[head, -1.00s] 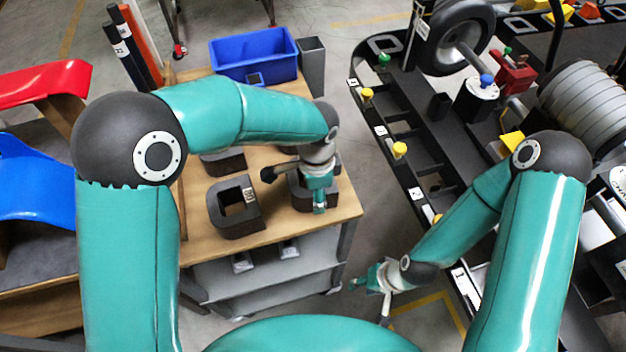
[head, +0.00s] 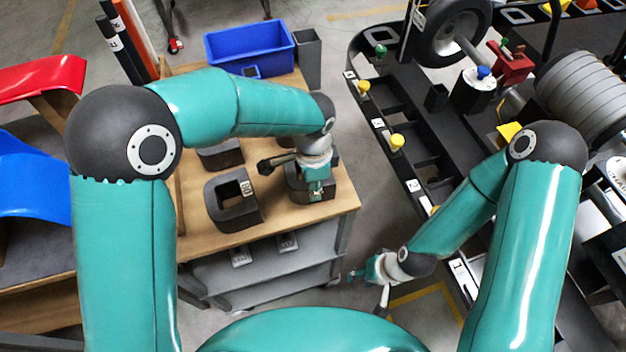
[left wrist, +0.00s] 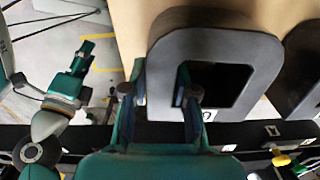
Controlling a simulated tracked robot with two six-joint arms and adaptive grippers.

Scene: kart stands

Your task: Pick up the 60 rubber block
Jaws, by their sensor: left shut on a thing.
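A dark U-shaped rubber block (head: 298,193) lies at the right front of the wooden table, partly hidden by my left gripper (head: 316,189). In the left wrist view, my left gripper (left wrist: 161,100) is shut on one wall of this block (left wrist: 262,50), one finger in its opening and the other outside. Its label is mostly covered; only a final 0 shows. A similar block (head: 222,211) stands to its left with a two-digit label, its first digit unclear. My right gripper (head: 372,278) is empty and open, off the table's front right corner.
Another dark block (head: 220,154) lies farther back on the table (head: 280,229). A blue bin (head: 250,50) and a grey open box (head: 308,58) stand at the back. The black kart stand (head: 405,170) is to the right, across a strip of floor.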

